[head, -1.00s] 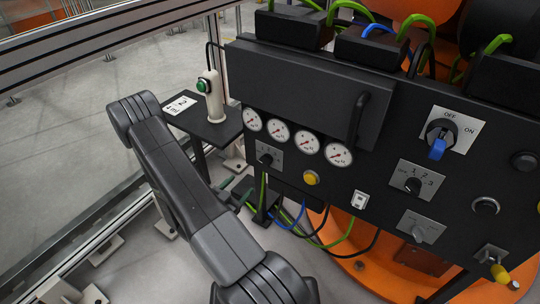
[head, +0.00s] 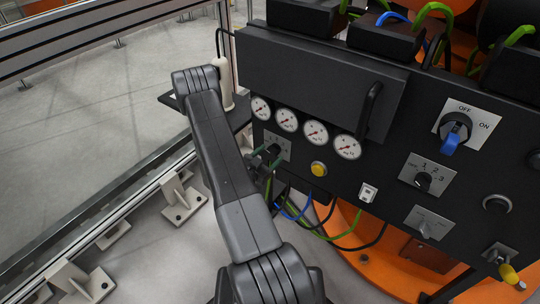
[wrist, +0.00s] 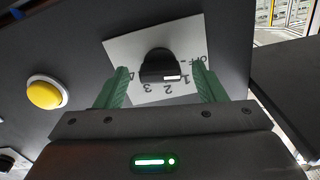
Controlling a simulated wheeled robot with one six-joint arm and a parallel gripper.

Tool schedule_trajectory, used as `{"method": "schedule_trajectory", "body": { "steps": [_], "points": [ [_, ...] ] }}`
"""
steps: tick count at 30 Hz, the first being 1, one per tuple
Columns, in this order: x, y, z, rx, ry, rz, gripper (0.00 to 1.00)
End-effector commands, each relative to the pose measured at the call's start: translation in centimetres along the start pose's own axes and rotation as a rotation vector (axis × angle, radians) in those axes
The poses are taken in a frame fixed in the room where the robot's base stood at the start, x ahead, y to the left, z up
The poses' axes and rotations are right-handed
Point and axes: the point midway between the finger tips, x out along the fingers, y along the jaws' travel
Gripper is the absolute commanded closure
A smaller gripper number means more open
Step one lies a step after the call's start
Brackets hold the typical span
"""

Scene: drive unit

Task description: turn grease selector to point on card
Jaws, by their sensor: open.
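A black selector knob (wrist: 158,64) with a white mark sits on a pale plate (wrist: 118,48) in the wrist view. The plate's numbers and OFF appear upside down; the mark faces the number side, but I cannot tell its exact position. My gripper (wrist: 163,80) is open, its green fingers on either side of the knob, with no clear contact. In the head view my gripper (head: 264,160) is at the lower left plate (head: 278,147), below the gauges, partly covering it. The card is hidden behind my arm.
A yellow button (wrist: 45,93) lies left of the plate; it also shows in the head view (head: 318,169). Gauges (head: 316,132) line the panel above. Another numbered selector (head: 423,181) is farther right. A small dark table (head: 240,115) stands behind my arm, and cables hang below the panel.

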Motion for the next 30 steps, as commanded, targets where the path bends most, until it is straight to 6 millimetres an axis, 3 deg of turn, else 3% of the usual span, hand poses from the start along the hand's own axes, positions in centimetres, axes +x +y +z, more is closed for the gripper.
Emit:
{"method": "schedule_trajectory", "body": {
  "steps": [12, 13, 20, 30],
  "points": [
    [1.06, 0.01, -0.04, 0.0, 0.0, -0.001, 0.36],
    [1.06, 0.01, -0.04, 0.0, 0.0, -0.001, 0.38],
    [1.04, 0.02, -0.04, 0.0, 0.0, 0.0, 0.81],
    [1.05, 0.03, 0.21, 0.047, 0.001, 0.0, 0.81]
  ]
}}
